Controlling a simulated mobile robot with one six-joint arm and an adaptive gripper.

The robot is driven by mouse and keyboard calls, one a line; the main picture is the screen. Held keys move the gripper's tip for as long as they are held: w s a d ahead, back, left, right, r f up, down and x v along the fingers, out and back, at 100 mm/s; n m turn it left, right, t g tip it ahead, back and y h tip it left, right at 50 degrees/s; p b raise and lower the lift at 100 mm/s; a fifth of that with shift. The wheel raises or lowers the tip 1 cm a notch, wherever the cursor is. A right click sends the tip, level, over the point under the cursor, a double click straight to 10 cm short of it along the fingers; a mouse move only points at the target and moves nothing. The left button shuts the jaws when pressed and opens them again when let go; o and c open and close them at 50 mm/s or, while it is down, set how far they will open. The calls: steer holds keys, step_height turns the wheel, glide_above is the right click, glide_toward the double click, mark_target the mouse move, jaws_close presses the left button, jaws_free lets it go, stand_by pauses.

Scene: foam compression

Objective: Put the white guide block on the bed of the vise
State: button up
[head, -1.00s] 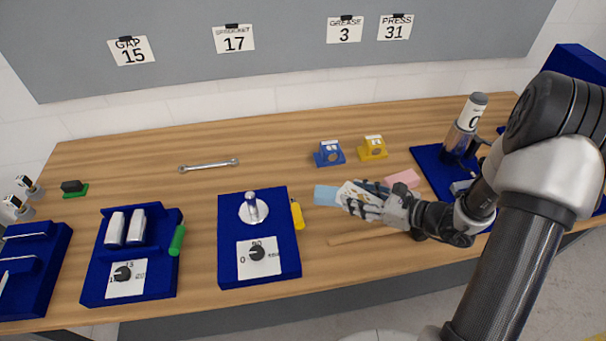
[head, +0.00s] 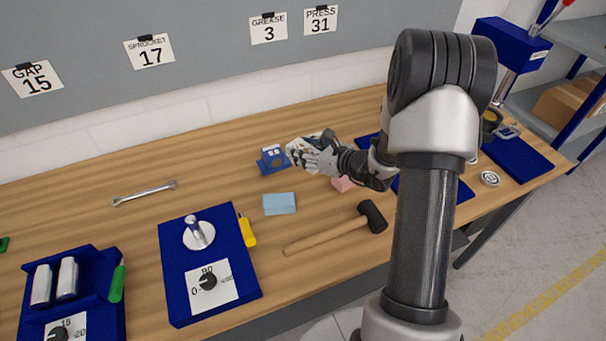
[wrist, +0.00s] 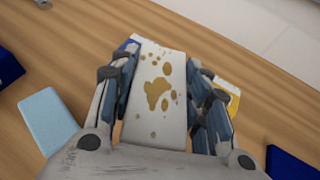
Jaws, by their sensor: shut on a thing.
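The white guide block (wrist: 157,92), spotted with brown-gold stains, is between the fingers of my gripper (wrist: 160,62) in the wrist view. In the head view my gripper (head: 312,153) is over the table's back middle, and the block (head: 299,147) shows at its tip. The fingers are shut on the block's sides, and it appears to be off the table. I cannot make out for sure which fixture is the vise; my arm hides part of the right side of the table.
A blue fixture (head: 272,162) stands just left of my gripper. A light-blue foam block (head: 279,204), a pink block (head: 343,184) and a mallet (head: 372,216) lie nearer. Blue dial stations (head: 246,279) are at the left. A blue press (head: 510,45) stands at the right.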

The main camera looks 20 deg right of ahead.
mark_target(304, 178)
steer(key=shift+f+b, duration=0.95)
steer(key=shift+f, duration=2.9)
steer(key=shift+f, duration=0.1)
steer(key=shift+f, duration=0.15)
steer(key=o, duration=1.2)
